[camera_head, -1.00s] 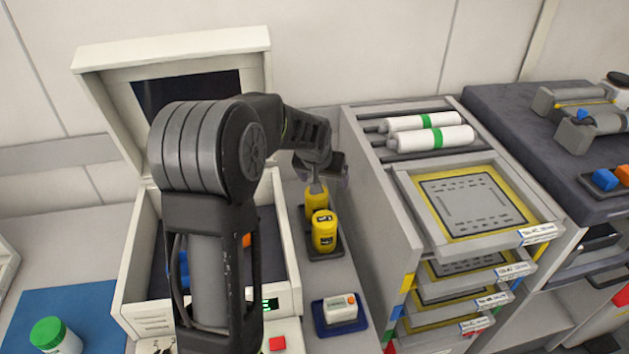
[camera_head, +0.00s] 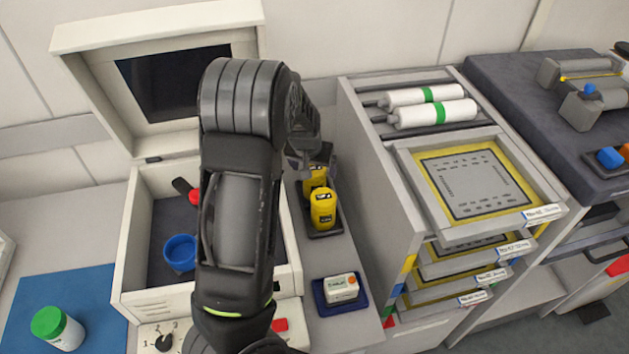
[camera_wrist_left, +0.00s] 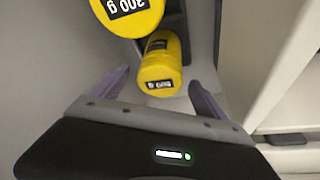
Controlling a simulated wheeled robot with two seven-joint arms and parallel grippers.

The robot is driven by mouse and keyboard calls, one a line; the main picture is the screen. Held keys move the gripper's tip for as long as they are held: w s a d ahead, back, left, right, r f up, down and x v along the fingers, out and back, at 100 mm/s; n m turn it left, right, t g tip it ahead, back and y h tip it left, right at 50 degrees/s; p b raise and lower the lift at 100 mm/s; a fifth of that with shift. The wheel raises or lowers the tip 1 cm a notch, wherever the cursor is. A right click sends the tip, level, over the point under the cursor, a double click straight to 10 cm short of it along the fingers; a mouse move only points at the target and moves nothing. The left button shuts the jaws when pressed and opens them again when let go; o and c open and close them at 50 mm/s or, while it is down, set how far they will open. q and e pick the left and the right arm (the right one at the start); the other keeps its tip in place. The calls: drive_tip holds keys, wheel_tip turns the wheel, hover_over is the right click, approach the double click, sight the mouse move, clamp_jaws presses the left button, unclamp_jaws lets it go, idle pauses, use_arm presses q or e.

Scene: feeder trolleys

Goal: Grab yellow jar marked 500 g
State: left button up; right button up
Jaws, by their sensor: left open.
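Two yellow jars stand one behind the other on a dark tray (camera_head: 327,233) in the head view. The front jar (camera_head: 323,209) is in clear view. The rear jar (camera_head: 315,179) is partly hidden by the front one and by my left gripper (camera_head: 312,164). In the left wrist view one jar (camera_wrist_left: 128,14) has a label that reads 300 g, upside down. The other jar (camera_wrist_left: 160,66) lies between the spread fingers of my left gripper (camera_wrist_left: 155,88), and its number is too small to read surely. My left gripper is open and holds nothing. My right gripper is out of view.
An open-lidded box (camera_head: 139,245) stands left of the jars, and a grey drawer rack (camera_head: 372,165) stands close on their right. A small white device (camera_head: 341,288) sits on a blue tray in front. A green-lidded jar (camera_head: 58,329) is at far left.

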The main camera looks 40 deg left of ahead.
use_arm(q)
drive_tip(key=shift+p+x, duration=0.45)
drive_tip(key=shift+x, duration=2.15)
drive_tip(key=shift+s+d, duration=0.1)
drive_tip(key=shift+c, duration=0.2)
clamp_jaws()
